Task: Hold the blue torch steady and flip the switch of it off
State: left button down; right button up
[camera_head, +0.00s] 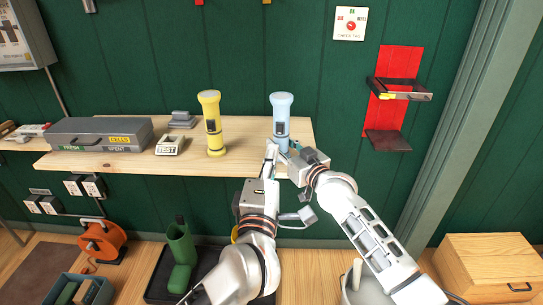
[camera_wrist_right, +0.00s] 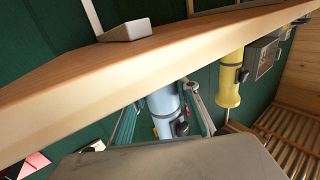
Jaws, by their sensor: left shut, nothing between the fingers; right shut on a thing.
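The blue torch (camera_head: 281,118) stands upright near the right end of the wooden shelf, with a dark switch (camera_head: 281,127) on its front. It also shows in the right wrist view (camera_wrist_right: 162,104), seen upside down. My right gripper (camera_head: 290,149) is shut on the lower part of the torch. In the right wrist view its fingers (camera_wrist_right: 163,118) lie on both sides of the body. My left gripper (camera_head: 271,151) is shut and empty, close in front of the torch's lower left side. Whether its tip touches the torch, and the exact switch position, I cannot tell.
A yellow torch (camera_head: 214,135) stands left of the blue one. Further left are a small TEST box (camera_head: 170,145), a grey stack (camera_head: 181,120) and a grey cells case (camera_head: 100,130). The wooden shelf (camera_head: 240,160) ends just right of my right gripper. A red wall holder (camera_head: 400,62) hangs at right.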

jog(key=shift+f, duration=0.15)
jog(key=o, duration=1.3)
